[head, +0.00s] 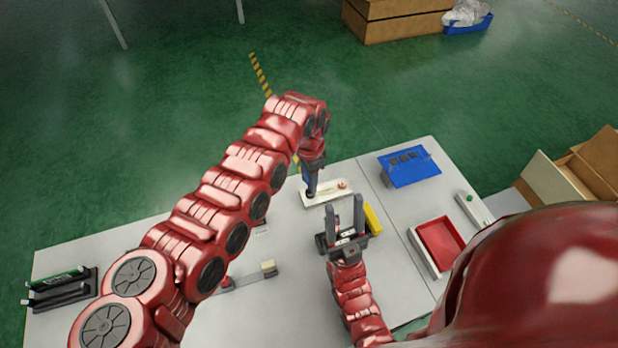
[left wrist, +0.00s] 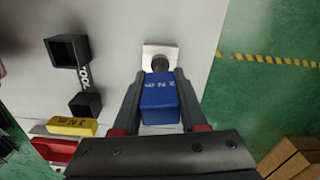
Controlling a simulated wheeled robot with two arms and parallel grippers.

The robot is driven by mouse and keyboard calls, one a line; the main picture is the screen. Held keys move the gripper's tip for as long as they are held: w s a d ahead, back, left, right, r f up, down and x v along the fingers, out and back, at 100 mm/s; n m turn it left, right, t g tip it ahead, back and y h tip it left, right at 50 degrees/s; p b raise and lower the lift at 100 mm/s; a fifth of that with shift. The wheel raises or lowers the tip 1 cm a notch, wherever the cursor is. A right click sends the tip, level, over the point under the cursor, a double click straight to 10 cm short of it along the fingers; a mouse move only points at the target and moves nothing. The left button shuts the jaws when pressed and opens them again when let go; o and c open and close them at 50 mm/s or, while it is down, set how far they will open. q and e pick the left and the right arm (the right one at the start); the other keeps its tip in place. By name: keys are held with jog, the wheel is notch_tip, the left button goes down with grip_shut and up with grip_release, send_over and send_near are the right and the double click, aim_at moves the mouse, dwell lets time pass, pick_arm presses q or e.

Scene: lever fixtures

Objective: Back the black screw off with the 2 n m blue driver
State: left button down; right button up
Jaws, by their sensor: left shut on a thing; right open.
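My left gripper (left wrist: 161,80) is shut on the blue driver (left wrist: 160,100), marked 2 N M, in the left wrist view. A dark round piece (left wrist: 160,63) shows just past the driver over a pale square plate (left wrist: 150,52). I cannot tell whether it is the driver's tip or the black screw, or whether they touch. In the head view the blue driver (head: 308,183) points down over the near left part of a white fixture (head: 325,196). My right gripper (head: 345,220) is open and empty, fingers up, just in front of that fixture.
A yellow 3 N M driver (left wrist: 72,127) and a black holder with square sockets (left wrist: 72,52) are close by. A red tray (head: 440,243) and blue rack (head: 408,167) are at right. A beige block (head: 268,266) and black rack (head: 60,290) are at left.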

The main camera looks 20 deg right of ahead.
pick_arm(q)
jog(key=n, duration=0.7)
jog(key=shift+s+d, duration=0.15)
jog(key=shift+r+p, duration=0.5)
jog(key=shift+r, duration=2.05)
